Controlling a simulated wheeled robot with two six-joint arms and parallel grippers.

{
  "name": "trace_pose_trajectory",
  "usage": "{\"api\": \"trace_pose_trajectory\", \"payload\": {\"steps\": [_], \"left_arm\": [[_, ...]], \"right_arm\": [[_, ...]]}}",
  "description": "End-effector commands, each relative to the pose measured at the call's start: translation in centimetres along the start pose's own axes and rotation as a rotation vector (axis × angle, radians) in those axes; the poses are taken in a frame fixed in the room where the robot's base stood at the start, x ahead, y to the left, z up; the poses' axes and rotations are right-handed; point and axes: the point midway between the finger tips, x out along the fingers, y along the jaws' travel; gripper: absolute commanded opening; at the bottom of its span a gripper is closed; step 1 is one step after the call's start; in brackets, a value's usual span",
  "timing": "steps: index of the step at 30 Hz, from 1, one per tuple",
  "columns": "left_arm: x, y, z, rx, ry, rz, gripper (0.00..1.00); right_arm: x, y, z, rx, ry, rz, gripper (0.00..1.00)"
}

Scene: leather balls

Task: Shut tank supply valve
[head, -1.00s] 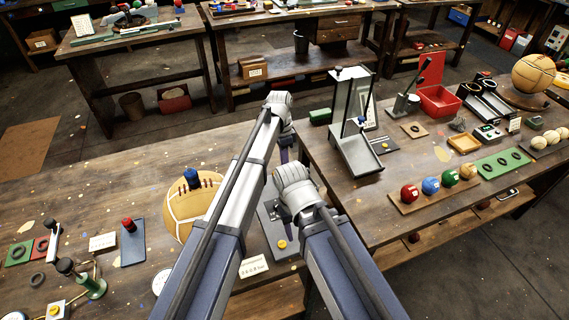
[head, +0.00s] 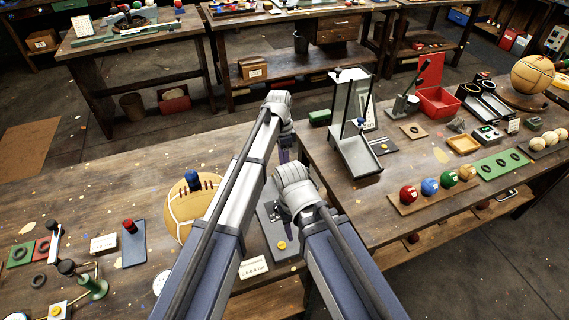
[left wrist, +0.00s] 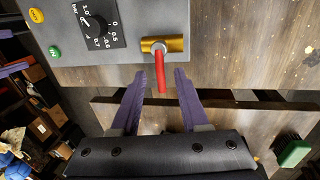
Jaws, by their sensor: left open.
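In the left wrist view a red lever (left wrist: 160,72) sticks out from a brass valve body (left wrist: 172,44) on the edge of a grey panel (left wrist: 140,18). The panel also bears a black dial (left wrist: 96,26) marked in bar. My left gripper (left wrist: 159,72) is open, its purple fingers on either side of the lever's end in the picture; I cannot tell if either touches it. In the head view the grey panel (head: 268,222) is partly hidden by my arms, and the lever is not seen. My right wrist shows there, but its jaws are hidden.
A tan ball (head: 180,222) sits left of my left arm. A metal stand (head: 352,150) and several coloured balls on a wooden strip are on the right bench (head: 400,225). A gap separates the two benches in the left wrist view.

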Motion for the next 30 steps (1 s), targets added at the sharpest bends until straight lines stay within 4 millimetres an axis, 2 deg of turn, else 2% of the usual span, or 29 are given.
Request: {"api": "trace_pose_trajectory", "payload": {"steps": [1, 9, 15, 30], "left_arm": [[-0.9, 0.1, 0.0, 0.000, 0.000, 0.000, 0.45], [-4.5, 0.1, 0.0, 0.000, 0.000, 0.000, 0.45], [-6.7, 0.1, 0.0, 0.000, -0.001, 0.000, 0.45], [-6.9, 0.0, 0.0, 0.001, 0.000, 0.000, 0.45]], "right_arm": [[-0.9, 0.1, 0.1, 0.000, 0.000, 0.000, 0.50], [-4.4, 0.4, 0.3, -0.001, 0.000, 0.000, 0.50], [-6.5, 0.6, 0.4, -0.002, 0.000, 0.000, 0.50], [-6.7, 0.6, 0.4, -0.002, 0.000, 0.000, 0.50]]}}
